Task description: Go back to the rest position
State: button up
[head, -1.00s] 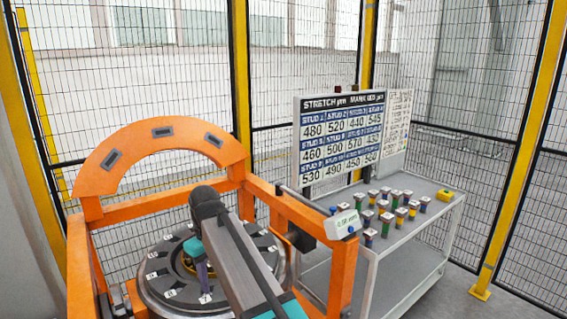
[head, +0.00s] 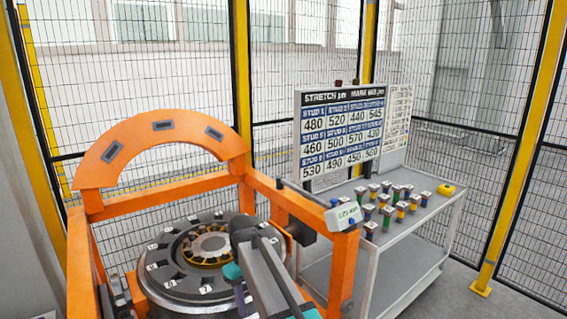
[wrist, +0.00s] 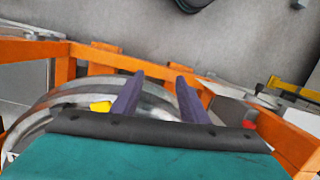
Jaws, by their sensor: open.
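My gripper (wrist: 158,80) is open and empty in the wrist view, its two purple fingers apart. Below it in that view are the curved grey rim of the wheelset (wrist: 40,110) and the orange gantry frame (wrist: 100,58). In the head view my arm reaches in from the bottom over the right side of the round wheelset (head: 165,275), which has numbered tags around its face. The gripper's fingertips are mostly hidden behind my arm there. The orange gantry frame (head: 160,138) with its arch stands around the wheelset.
A grey cart (head: 400,262) right of the frame carries several coloured studs (head: 400,205) and a yellow block (head: 446,190). A board of stretch numbers (head: 340,135) stands behind. A small readout box (head: 343,216) sits on the frame's right rail. Mesh fencing with yellow posts (head: 515,150) encloses the area.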

jog(key=s+d+f+m+g+b, duration=0.15)
jog(key=s+d+f, duration=0.35)
jog(key=f, duration=0.6)
jog(key=s+d+f+m+g+b, duration=0.15)
jog(key=s+d+f, duration=0.25)
jog(key=d+f, duration=0.45)
jog(key=s+d+f+g+b, duration=0.1)
jog(key=s+d+f+b, duration=0.3)
jog(key=f, duration=0.8)
jog(key=s+d+f+m+b, duration=0.1)
jog(key=s+d+f+m, duration=0.2)
jog(key=s+f, duration=0.6)
jog(key=s+d+f+m+b, duration=0.1)
jog(key=s+d+f+m, duration=0.1)
jog(key=s+d+f, duration=0.4)
jog(key=shift+s+d+f+m+y+b, duration=0.35)
jog(key=shift+s+f, duration=1.85)
jog(key=shift+s, duration=2.25)
